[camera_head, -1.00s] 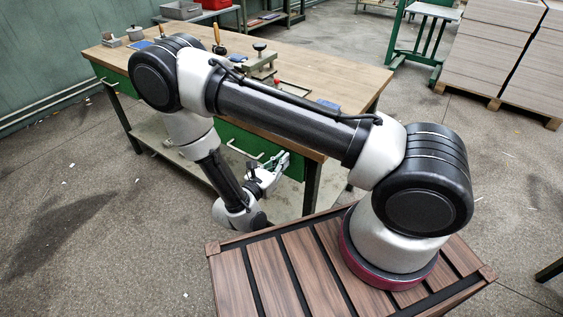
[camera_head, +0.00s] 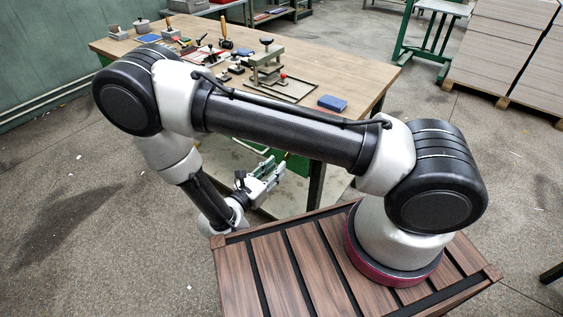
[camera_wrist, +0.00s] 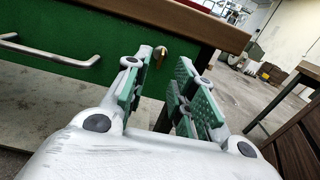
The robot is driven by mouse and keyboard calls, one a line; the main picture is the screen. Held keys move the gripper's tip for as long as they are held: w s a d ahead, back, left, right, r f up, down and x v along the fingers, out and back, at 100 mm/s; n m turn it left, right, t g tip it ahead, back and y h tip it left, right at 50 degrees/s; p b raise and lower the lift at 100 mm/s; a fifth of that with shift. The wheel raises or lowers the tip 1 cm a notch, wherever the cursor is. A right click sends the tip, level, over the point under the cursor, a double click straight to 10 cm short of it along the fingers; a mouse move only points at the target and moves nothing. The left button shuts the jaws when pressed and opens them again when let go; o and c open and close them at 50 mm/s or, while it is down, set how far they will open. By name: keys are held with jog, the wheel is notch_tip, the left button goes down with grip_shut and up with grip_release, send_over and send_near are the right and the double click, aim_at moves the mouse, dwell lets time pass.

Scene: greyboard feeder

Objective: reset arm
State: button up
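The gripper is apart from the bench.
Stacked boards on pallets (camera_head: 500,50) and a green-legged table (camera_head: 428,38) stand behind. The floor on the left is clear.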

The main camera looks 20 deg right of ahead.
jog(key=shift+s+a, duration=0.2)
jog(key=shift+a, duration=0.05)
dwell(0.3)
jog(key=d+r+m+g+y, duration=0.2)
jog(key=d+r+m+g, duration=0.45)
jog(key=r, duration=0.45)
jog(key=d+r+m+g+y, duration=0.2)
jog(key=d+r+m+g, duration=0.5)
jog(key=r, duration=0.5)
jog(key=s+d+r+m+t+y, duration=0.3)
jog(key=s+r+m+y, duration=0.2)
jog(key=s+r+m, duration=0.1)
jog(key=s+d+r+m+t+y, duration=0.3)
jog(key=s+r+m+t+y, duration=0.1)
jog(key=s+r, duration=0.4)
jog(key=shift+s+d+r+m+y, duration=0.35)
jog(key=shift+s+m+y, duration=0.45)
jog(key=shift+m, duration=0.15)
